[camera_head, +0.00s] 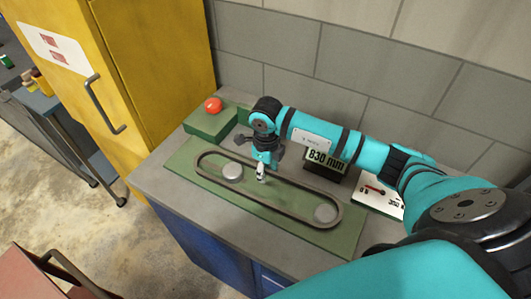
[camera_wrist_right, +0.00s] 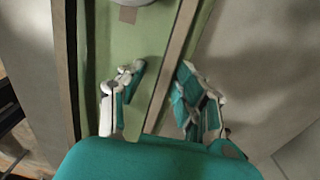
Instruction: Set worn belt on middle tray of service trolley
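The belt (camera_head: 276,206) is a long dark loop around two round silver pulleys (camera_head: 232,172) (camera_head: 325,213) on a green board (camera_head: 182,163). I cannot tell from its look whether it is worn. My right gripper (camera_head: 261,177) points down at the belt's far strand, between the pulleys. In the right wrist view its two fingers (camera_wrist_right: 158,98) are apart, with a belt strand (camera_wrist_right: 178,50) running between them; neither finger clearly touches it. My left gripper is not in view. A red top with a bar handle (camera_head: 25,272) at the lower left may be the service trolley; no middle tray is visible.
A green box with a red button (camera_head: 213,105), an "830 mm" display (camera_head: 325,162) and a white gauge panel (camera_head: 378,196) stand along the back of the grey bench (camera_head: 160,180). A yellow cabinet (camera_head: 160,60) is at the left. Floor (camera_head: 100,225) shows clear between bench and red top.

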